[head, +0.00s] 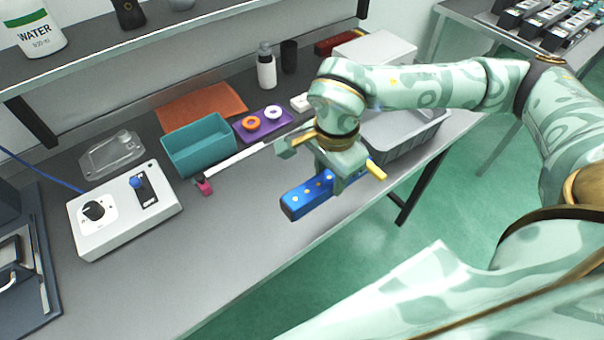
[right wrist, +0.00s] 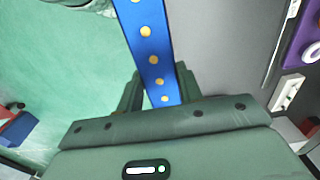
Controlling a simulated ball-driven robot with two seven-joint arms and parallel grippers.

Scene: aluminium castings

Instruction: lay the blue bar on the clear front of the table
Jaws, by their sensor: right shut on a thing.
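The blue bar (head: 308,196) has a row of yellow dots along it. My right gripper (head: 340,172) is shut on it near one end, and the other end sticks out to the left in the head view. In the right wrist view the bar (right wrist: 149,42) runs up from between the fingers (right wrist: 160,88). It lies along the front edge of the grey table (head: 240,240), with green floor on one side of it. I cannot tell whether it touches the table. My left gripper is not in view.
A teal bin (head: 198,150), a purple tray (head: 262,126) with rings and a white control box (head: 125,210) stand behind and left. A grey crate (head: 405,140) is to the right. The front left is clear.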

